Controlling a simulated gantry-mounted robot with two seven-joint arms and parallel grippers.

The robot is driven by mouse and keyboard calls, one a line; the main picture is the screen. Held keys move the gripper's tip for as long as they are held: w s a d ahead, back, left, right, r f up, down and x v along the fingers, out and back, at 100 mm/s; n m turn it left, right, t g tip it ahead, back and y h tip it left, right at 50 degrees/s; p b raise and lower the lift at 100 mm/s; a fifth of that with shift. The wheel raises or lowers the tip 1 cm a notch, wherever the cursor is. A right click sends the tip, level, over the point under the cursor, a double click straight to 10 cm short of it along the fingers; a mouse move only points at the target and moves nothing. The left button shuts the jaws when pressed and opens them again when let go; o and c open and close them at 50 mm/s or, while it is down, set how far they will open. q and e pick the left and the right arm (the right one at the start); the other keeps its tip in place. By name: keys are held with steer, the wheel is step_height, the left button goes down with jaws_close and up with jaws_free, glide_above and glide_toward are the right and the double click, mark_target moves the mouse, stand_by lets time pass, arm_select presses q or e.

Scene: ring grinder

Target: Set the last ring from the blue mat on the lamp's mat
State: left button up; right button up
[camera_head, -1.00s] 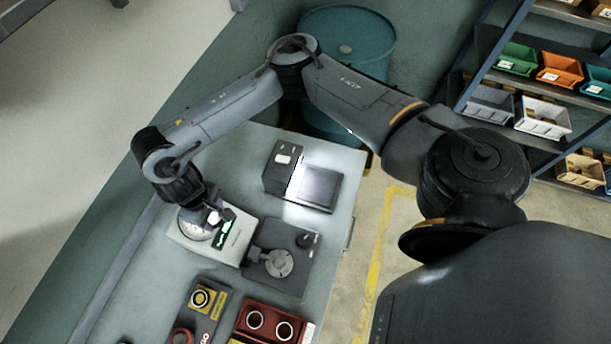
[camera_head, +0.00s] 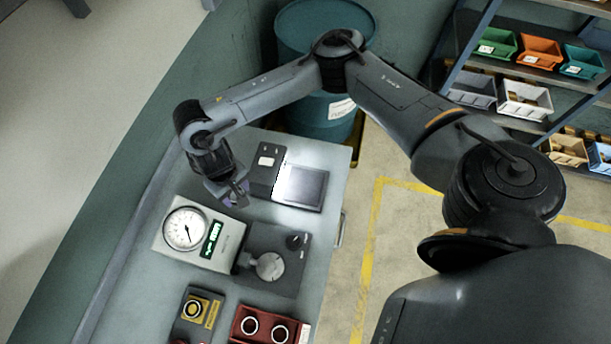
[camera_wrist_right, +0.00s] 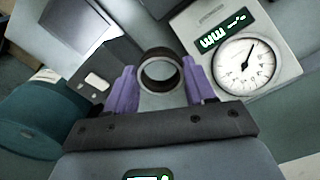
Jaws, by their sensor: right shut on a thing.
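My right gripper (camera_head: 237,197) is above the bench, between the dial gauge and the lamp's box. In the right wrist view its purple fingers (camera_wrist_right: 160,88) are shut on a dark metal ring (camera_wrist_right: 160,71), with the ring's opening facing the camera. The lamp's black box (camera_head: 265,168) stands beside the brightly lit, dark-edged mat (camera_head: 300,186), which looks bare. The box (camera_wrist_right: 97,80) and mat (camera_wrist_right: 76,24) also show at the upper left of the wrist view. The held ring is not clear in the head view. I see no blue mat. My left gripper is not in view.
The dial gauge (camera_head: 185,229) with a green display stands just left of a dark grinder unit (camera_head: 271,265). A yellow-marked block (camera_head: 213,314) and a red two-ring holder (camera_head: 242,333) stand nearer. A teal drum (camera_head: 290,40) and bin shelf are behind.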

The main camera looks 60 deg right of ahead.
steer(key=s+d+f+m, duration=0.2)
steer(key=s+d+f, duration=0.4)
steer(key=s+d, duration=0.4)
steer(key=s+d+f+m, duration=0.3)
steer(key=s+d+f, duration=0.3)
steer(key=s+d, duration=0.4)
steer(key=b, duration=0.1)
glide_above(304, 186)
step_height(304, 186, down, 6)
steer(key=shift+d+f, duration=0.1)
steer(key=shift+f+n+b, duration=0.3)
steer(key=shift+f+b, duration=0.15)
steer(key=shift+f, duration=1.55)
steer(key=shift+f, duration=0.1)
steer(key=o, duration=1.1)
